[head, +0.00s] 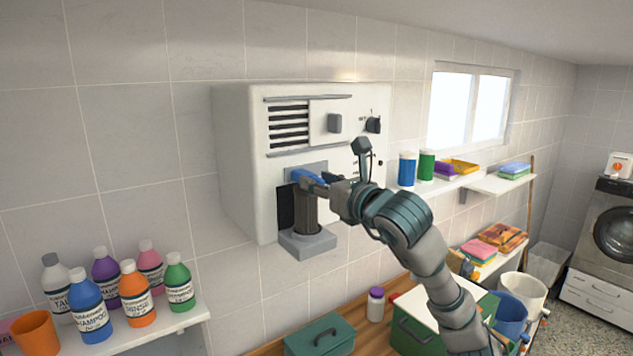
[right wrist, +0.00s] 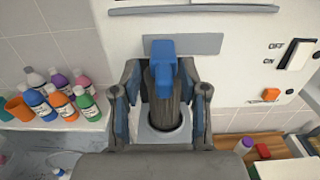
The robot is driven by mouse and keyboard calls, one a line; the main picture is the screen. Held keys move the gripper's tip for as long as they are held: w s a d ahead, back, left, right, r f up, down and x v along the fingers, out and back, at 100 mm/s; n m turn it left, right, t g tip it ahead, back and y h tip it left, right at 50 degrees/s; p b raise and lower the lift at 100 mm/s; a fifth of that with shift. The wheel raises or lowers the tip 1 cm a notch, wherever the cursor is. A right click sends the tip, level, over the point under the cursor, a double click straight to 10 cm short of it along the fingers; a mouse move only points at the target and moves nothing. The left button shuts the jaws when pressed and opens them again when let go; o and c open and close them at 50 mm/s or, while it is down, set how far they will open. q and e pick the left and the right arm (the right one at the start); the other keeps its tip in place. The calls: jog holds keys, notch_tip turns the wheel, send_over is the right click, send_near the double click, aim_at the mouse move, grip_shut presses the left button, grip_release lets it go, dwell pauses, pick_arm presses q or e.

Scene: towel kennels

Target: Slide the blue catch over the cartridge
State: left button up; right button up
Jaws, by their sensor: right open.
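The blue catch (head: 304,175) sits on a grey plate on the front of the white wall unit, at the top of the cartridge. In the right wrist view the blue catch (right wrist: 163,66) overlaps the upper end of the cartridge (right wrist: 166,107). The cartridge (head: 308,214) is a dark brown upright cylinder standing in a grey holder (head: 308,243). My right gripper (head: 322,180) is open at the catch; its fingers (right wrist: 163,92) stand on either side of the catch and cartridge. I cannot tell whether they touch. My left gripper is not in view.
The white unit (head: 232,150) has a vent, knob and switch. Several bottles (head: 136,295) and an orange cup (head: 36,333) stand on the left shelf. Below are a green toolbox (head: 320,338) and a purple-capped bottle (head: 375,304). The right shelf (head: 450,184) holds canisters and trays.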

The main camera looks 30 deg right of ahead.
jog(key=s+d, duration=0.1)
jog(key=s, duration=0.9)
jog(key=shift+s+d, duration=0.25)
jog(key=shift+d, duration=0.15)
jog(key=shift+a, duration=0.1)
jog(key=shift+f, duration=0.1)
